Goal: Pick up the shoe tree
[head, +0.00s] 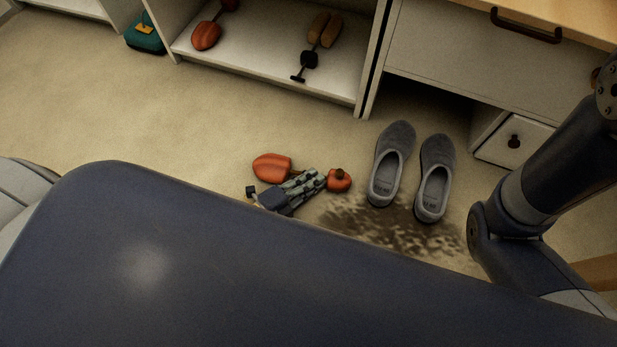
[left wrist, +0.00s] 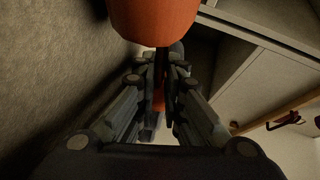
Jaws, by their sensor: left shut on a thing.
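An orange-red shoe tree (head: 272,167) is low over or on the carpet, left of the slippers; the view does not settle which. Its large rounded part is on the left and its small knobbed part (head: 340,180) on the right. My left gripper (head: 314,179) is shut on the shoe tree between these two parts, and its fingers hide the middle. In the left wrist view, the large orange part (left wrist: 155,18) fills the top, and a strip of orange shows between the fingers (left wrist: 162,75). My right gripper is out of view.
Two grey slippers (head: 390,163) (head: 434,177) stand beside a dark stain (head: 375,222). Another red shoe tree (head: 206,36) and a brown one with dark parts (head: 318,32) lie on the low shelf (head: 260,62). A teal object (head: 145,40) stands at the upper left. Open carpet lies left.

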